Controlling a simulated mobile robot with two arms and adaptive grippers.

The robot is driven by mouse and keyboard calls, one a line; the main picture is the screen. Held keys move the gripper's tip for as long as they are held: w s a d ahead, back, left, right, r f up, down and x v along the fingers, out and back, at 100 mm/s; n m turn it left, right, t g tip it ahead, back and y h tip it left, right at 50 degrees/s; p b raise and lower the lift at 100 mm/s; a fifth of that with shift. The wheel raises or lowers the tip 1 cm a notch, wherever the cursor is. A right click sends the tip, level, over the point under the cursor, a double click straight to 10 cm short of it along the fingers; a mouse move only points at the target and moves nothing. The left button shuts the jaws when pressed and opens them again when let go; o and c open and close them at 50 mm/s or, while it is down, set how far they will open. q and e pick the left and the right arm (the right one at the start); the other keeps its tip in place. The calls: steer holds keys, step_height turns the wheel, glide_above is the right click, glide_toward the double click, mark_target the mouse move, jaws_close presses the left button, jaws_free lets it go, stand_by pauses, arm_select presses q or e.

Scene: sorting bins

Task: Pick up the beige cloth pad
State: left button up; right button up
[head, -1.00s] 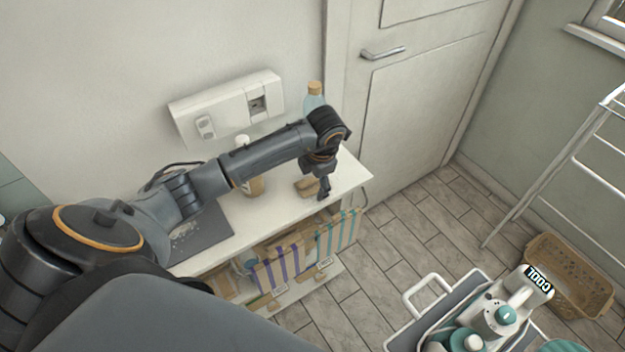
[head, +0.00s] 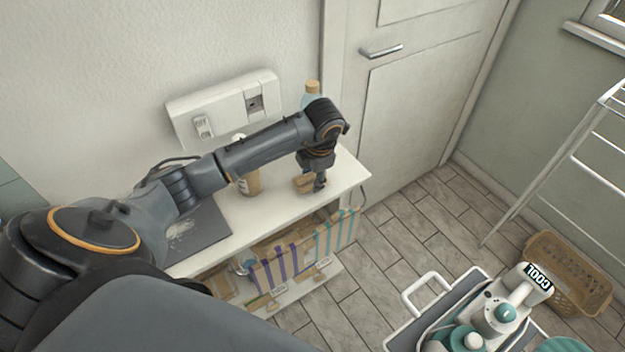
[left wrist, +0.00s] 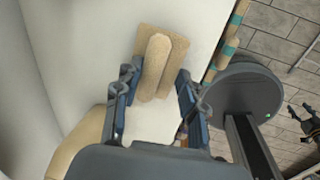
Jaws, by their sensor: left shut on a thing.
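The beige cloth pad (head: 303,184) lies on the white shelf top near its right end. In the left wrist view the pad (left wrist: 161,62) shows a flat tan base with a raised, rounded lighter ridge on it. My left gripper (head: 319,184) points down at the pad from above. In the left wrist view its two fingers (left wrist: 157,92) stand on either side of the ridge and are shut on the pad. The finger contact is partly hidden in the head view. My right gripper does not show.
The white shelf unit (head: 228,225) stands against the wall, with striped boxes (head: 277,262) below. A brown bottle (head: 249,182) and a capped clear bottle (head: 311,97) stand close to my arm. A dark mat (head: 200,237) lies left. A white wall box (head: 225,105) hangs behind.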

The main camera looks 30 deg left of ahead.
arm_select(q)
steer(key=s+d+r, duration=0.2)
steer(key=s+r, duration=0.3)
steer(key=s, duration=0.1)
steer(key=s+d+r+b, duration=0.1)
steer(key=s+d+r, duration=0.2)
steer(key=s+r, duration=0.3)
steer(key=shift+s+d+r, duration=0.3)
steer(key=shift+s, duration=0.15)
